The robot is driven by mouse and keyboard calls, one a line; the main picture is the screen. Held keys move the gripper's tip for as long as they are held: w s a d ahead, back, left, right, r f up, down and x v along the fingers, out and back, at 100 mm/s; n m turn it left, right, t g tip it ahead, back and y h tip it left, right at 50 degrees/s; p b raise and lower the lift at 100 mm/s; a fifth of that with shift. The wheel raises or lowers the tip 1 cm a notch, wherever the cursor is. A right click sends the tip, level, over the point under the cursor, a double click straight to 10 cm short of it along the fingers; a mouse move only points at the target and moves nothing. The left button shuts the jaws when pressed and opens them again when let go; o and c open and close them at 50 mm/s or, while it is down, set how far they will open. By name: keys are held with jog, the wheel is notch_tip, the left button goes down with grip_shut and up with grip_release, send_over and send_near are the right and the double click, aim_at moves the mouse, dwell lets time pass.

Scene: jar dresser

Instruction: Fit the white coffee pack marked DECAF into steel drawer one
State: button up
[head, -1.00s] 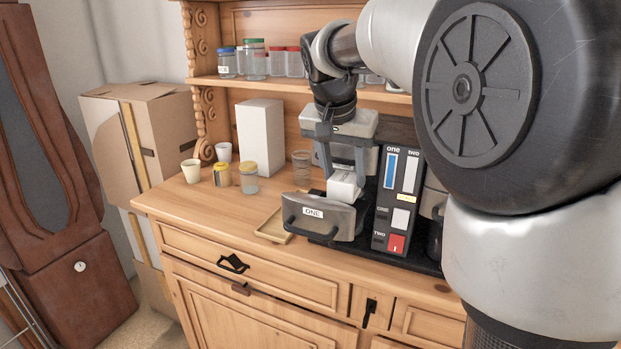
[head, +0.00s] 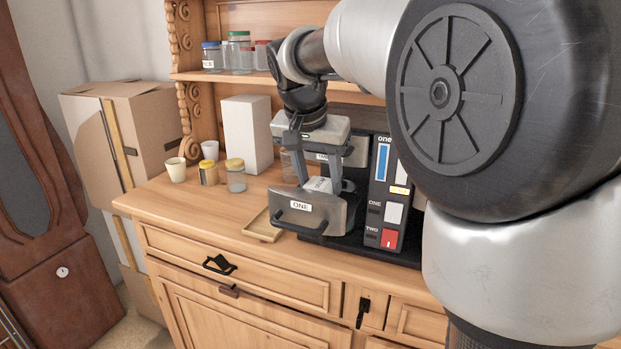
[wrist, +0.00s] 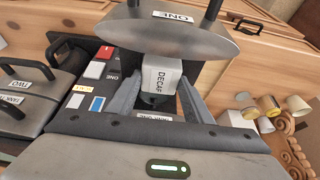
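The white coffee pack (head: 318,185) sits low inside steel drawer one (head: 312,212), behind its front labelled ONE. Its DECAF label faces up in the wrist view (wrist: 160,76). The drawer stands pulled out from the coffee machine (head: 386,195). My gripper (head: 316,176) points down over the drawer. Its fingers are spread, one on each side of the pack, and look apart from it. The lower part of the pack and the drawer floor are hidden.
A shallow wooden tray (head: 262,226) lies left of the drawer. Cups, small jars and a tall white box (head: 248,134) stand further left on the dresser top. The machine's panel stands close on the right. A shelf with jars (head: 212,57) is behind.

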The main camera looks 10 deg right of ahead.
jog(key=o, duration=0.3)
jog(key=shift+o, duration=0.2)
jog(key=shift+a+r, duration=0.1)
jog(key=shift+r, duration=0.4)
jog(key=p+v, duration=0.1)
jog(key=v, duration=1)
jog(key=s+f+n+p, duration=0.1)
jog(key=s+f+n, duration=0.1)
jog(key=s+f, duration=0.2)
jog(key=s+d+f+n+t+y+p, duration=0.1)
jog(key=s+f, duration=0.4)
jog(key=s, duration=0.6)
jog(key=s+d+f+n+t+y, duration=0.1)
jog(key=s+f+n, duration=0.2)
jog(key=s, duration=0.4)
jog(key=shift+s+d+f+n+p, duration=0.2)
jog(key=shift+s+f+n+p, duration=0.15)
jog(key=shift+f, duration=0.3)
